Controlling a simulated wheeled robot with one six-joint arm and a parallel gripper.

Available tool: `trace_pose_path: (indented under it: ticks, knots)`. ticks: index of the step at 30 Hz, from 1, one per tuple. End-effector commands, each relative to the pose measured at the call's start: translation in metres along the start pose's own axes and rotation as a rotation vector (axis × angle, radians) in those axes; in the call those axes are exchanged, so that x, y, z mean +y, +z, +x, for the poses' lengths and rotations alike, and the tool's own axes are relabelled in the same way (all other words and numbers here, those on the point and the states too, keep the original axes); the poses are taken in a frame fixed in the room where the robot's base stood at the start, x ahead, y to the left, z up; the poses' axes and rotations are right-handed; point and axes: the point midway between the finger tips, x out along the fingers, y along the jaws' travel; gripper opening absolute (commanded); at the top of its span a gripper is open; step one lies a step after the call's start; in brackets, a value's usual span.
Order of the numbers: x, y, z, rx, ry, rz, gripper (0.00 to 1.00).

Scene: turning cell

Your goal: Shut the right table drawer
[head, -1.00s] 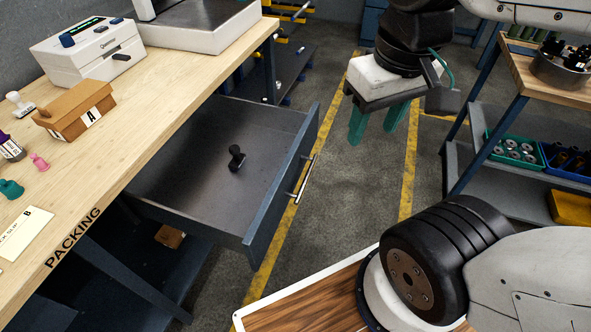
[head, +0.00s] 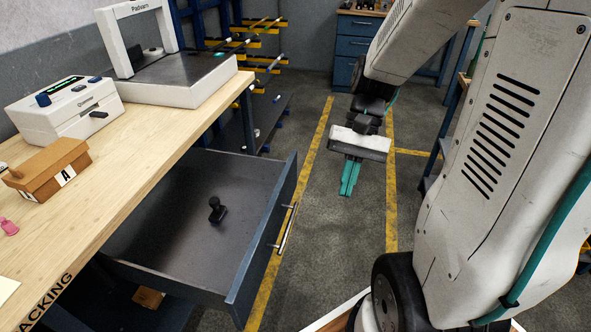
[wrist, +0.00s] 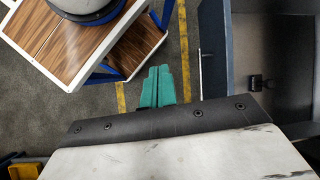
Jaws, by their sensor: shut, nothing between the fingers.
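The right table drawer (head: 150,283) is pulled out from under the packing table (head: 160,150). Its blue front panel faces the aisle and carries a long metal handle (head: 287,229). A small black object (head: 217,210) stands inside on the drawer floor. My gripper (head: 349,193) has green fingers held together and empty. It hangs over the aisle, to the right of the drawer front and apart from it. In the wrist view the fingers (wrist: 157,86) point away, with the drawer (wrist: 280,60) and its handle (wrist: 207,70) to their right.
Blue drawers (head: 352,50) stand at the far end. The aisle floor between yellow lines is clear.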

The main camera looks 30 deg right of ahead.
Motion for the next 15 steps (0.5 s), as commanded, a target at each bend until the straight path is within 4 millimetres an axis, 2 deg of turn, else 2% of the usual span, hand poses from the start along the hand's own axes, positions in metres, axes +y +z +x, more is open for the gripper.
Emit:
trace_pose_path:
  ticks: [1,11,15]
  knots:
    - [0.003,-0.014,0.006,-0.054,-0.054,0.061,0.0]
    - [0.018,-0.101,0.037,-0.336,-0.457,0.418,0.0]
    - [0.029,-0.143,0.053,-0.441,-0.656,0.572,0.0]
